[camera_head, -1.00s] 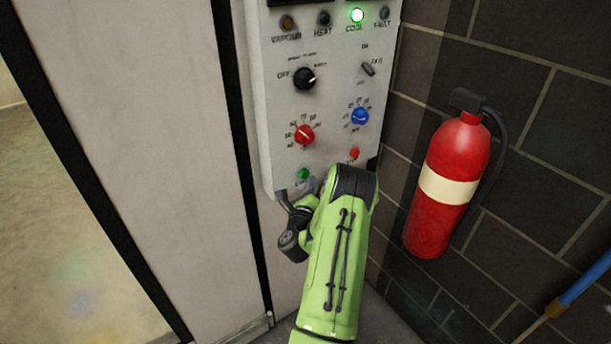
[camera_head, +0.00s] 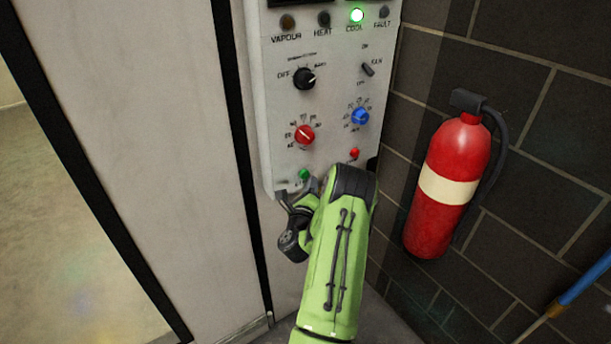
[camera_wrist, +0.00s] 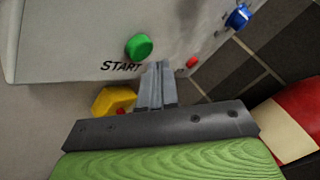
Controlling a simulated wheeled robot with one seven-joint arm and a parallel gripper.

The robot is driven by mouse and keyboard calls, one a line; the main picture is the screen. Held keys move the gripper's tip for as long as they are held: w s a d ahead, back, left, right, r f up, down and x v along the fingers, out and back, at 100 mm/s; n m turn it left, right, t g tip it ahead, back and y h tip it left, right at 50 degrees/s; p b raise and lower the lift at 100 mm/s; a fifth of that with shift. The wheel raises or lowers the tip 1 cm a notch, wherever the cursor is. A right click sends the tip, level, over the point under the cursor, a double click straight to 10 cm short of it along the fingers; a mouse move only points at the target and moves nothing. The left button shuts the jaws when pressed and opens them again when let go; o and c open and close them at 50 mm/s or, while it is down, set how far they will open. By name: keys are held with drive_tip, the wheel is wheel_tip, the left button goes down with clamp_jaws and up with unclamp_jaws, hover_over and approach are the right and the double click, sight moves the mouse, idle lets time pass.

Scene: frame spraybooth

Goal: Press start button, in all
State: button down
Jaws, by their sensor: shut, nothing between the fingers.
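The green start button (camera_head: 304,175) sits at the bottom left of the control panel (camera_head: 275,140). In the wrist view the green button (camera_wrist: 139,47) shows large, with the word START beside it on the panel. My gripper (camera_wrist: 157,68) is shut and empty. In the wrist view its tips lie just below and right of the green button; I see no clear contact. In the head view my gripper is mostly hidden by my green arm, at the panel's lower edge.
A red button (camera_head: 354,153), a red knob (camera_head: 304,135), a blue knob (camera_head: 360,117) and a black selector knob (camera_head: 304,78) are on the panel. A fire extinguisher (camera_head: 447,190) hangs on the right wall. A yellow part (camera_wrist: 114,99) shows below the panel.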

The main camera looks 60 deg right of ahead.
drive_tip(key=shift+w+d+p, duration=0.2)
drive_tip(key=shift+w+p, duration=0.2)
drive_tip(key=shift+w+d+p, duration=0.2)
drive_tip(key=shift+w+p, duration=0.2)
drive_tip(key=shift+p, duration=0.15)
idle(0.5)
drive_tip(key=shift+s+a+b, duration=0.4)
drive_tip(key=shift+s+b, duration=0.4)
drive_tip(key=shift+b, duration=0.45)
